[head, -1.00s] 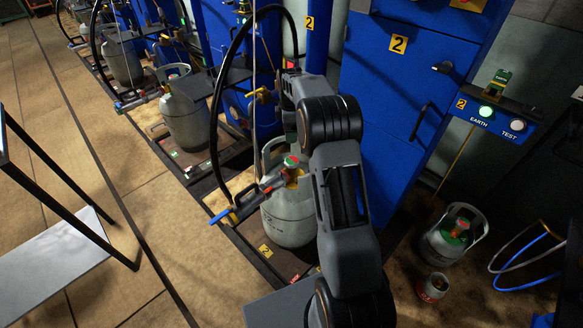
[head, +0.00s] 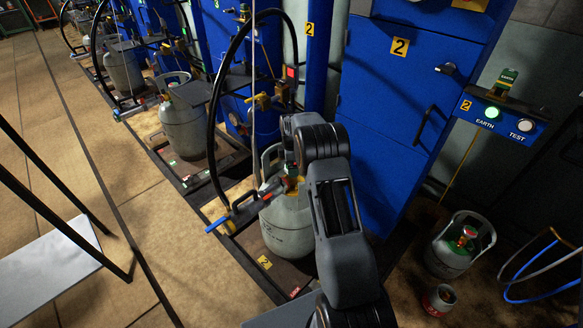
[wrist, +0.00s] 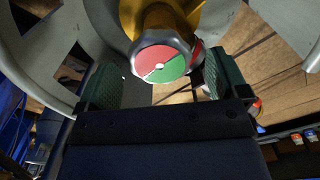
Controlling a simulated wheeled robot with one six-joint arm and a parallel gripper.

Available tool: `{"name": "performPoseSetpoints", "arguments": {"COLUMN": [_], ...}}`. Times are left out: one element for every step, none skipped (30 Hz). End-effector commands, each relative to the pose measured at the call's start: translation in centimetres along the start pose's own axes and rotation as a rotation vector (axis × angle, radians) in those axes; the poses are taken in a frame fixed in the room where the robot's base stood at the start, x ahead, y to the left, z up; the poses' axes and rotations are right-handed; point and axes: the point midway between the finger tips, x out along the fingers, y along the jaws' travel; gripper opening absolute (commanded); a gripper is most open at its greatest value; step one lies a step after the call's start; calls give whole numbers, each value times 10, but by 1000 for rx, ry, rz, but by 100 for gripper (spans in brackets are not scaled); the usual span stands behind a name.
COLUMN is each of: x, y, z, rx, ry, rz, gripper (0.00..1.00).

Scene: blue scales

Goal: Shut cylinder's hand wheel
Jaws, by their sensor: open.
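The grey gas cylinder (head: 287,228) stands upright on the scale platform at the centre of the head view, partly behind my arm. Its valve wears a hose connector with a blue handle (head: 222,222). The hand wheel (wrist: 162,64), with a half red, half green face, sits on a brass valve at the top centre of the wrist view. My gripper (wrist: 162,82) is open, with one green-padded finger on each side of the wheel. The wheel appears between or just beyond the fingertips; contact does not show. In the head view my arm hides most of the wheel and the fingers.
The cylinder's grey collar (wrist: 52,65) curves close around the gripper. A black hose (head: 212,120) arches beside the cylinder. Blue cabinets (head: 390,110) stand behind. Another cylinder (head: 458,248) and a small can (head: 440,298) stand on the floor at right.

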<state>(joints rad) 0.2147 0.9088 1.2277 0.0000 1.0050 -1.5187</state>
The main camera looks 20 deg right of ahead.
Motion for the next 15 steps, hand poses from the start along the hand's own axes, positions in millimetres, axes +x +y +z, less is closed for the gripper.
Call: {"name": "performPoseSetpoints", "arguments": {"x": [4,5,7,7,8,8,8,8,8,8,8,8,8,8,8], "y": [0,0,0,0,0,0,0,0,0,0,0,0,0,0,0], "z": [0,0,0,0,0,0,0,0,0,0,0,0,0,0,0], "rx": [0,0,0,0,0,0,0,0,0,0,0,0,0,0,0], "ry": [0,0,0,0,0,0,0,0,0,0,0,0,0,0,0], "rz": [0,0,0,0,0,0,0,0,0,0,0,0,0,0,0], "gripper": [92,92,92,92,92,92,92,92,92,92,92,92,92,91,88]}}
